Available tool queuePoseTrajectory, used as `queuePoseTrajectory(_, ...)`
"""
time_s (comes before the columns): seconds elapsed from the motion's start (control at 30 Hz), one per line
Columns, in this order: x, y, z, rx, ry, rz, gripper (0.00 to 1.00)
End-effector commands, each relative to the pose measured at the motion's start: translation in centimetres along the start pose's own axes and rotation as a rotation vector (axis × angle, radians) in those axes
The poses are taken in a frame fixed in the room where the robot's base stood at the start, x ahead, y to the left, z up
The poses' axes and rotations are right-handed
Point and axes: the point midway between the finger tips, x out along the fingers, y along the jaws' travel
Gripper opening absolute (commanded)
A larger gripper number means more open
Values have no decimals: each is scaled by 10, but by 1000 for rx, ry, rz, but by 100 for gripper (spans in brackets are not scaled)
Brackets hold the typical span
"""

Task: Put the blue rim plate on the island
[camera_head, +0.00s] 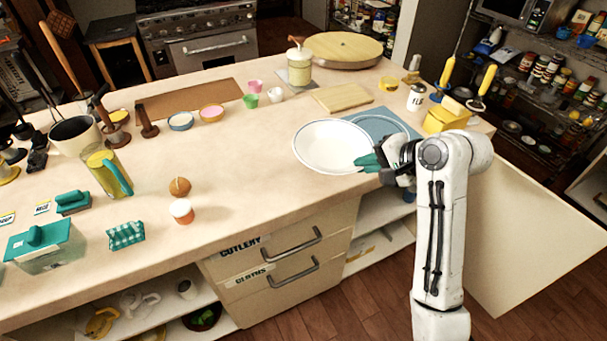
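The blue rim plate (330,145) is a wide, pale round plate with a thin darker edge. It is over the right part of the island top (245,160), near the front edge. My gripper (368,162) comes in from the right, with its teal fingers at the plate's right rim. The fingers appear closed on that rim, though the lower finger is mostly hidden. I cannot tell whether the plate's underside touches the island.
A blue square mat (392,122) lies behind the plate, partly covered. A cutting board (342,97), a white canister (417,97) and a yellow holder (447,117) stand nearby.

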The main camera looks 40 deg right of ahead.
Motion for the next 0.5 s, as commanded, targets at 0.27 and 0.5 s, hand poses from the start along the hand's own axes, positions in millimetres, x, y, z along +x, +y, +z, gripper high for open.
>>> queuePoseTrajectory(0.27, 66, -20, 2, -2, -4, -1, 0)
queuePoseTrajectory(0.5, 120, -11, 2, 0, -2, 1, 0)
